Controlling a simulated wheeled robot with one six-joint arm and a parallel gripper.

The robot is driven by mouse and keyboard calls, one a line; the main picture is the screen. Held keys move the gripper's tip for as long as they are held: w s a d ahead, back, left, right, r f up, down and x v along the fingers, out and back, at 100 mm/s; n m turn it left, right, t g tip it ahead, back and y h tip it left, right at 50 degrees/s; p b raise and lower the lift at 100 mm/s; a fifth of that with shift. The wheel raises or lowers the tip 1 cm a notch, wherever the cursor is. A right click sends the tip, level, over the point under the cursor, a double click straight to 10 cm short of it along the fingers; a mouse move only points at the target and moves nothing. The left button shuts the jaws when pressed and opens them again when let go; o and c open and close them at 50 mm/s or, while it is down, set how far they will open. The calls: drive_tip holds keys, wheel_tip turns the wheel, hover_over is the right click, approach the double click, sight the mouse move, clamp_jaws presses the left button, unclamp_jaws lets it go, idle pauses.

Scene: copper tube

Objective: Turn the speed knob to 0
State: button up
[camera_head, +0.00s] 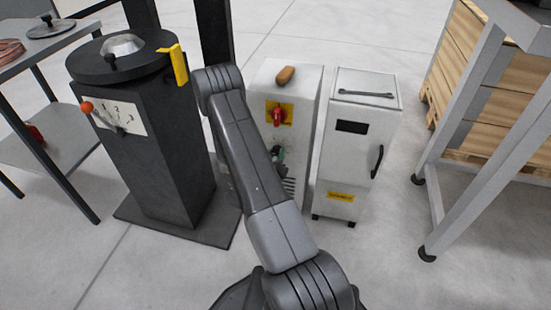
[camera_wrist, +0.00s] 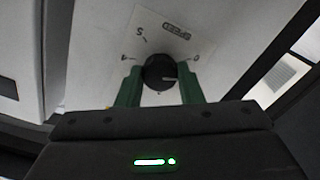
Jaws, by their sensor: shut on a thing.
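The speed knob (camera_wrist: 158,73) is a round black knob with a white mark, seen in the wrist view on a pale panel (camera_wrist: 205,20). The mark lies toward the right of that picture. In the head view my gripper (camera_head: 279,156) is at the front of the white cabinet (camera_head: 310,90); the knob is hidden there.
A red switch on a yellow plate (camera_head: 289,112) sits just above my gripper. A metal frame (camera_head: 480,130) is far right.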

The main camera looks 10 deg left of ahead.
drive_tip(key=shift+n, duration=1.3)
drive_tip(key=shift+n+b, duration=0.3)
drive_tip(key=o, duration=1)
drive_tip(key=shift+c, duration=0.2)
drive_tip(key=s+p, duration=0.2)
drive_tip(key=s, duration=1.1)
drive_tip(key=shift+s+a, duration=0.2)
drive_tip(key=shift+s, duration=0.2)
drive_tip(key=shift+w, duration=0.1)
drive_tip(key=w+b, duration=0.1)
drive_tip(key=w, duration=0.6)
drive_tip(key=w+b, duration=0.1)
drive_tip(key=w, duration=0.5)
drive_tip(key=shift+w+d, duration=0.2)
drive_tip(key=shift+w, duration=0.15)
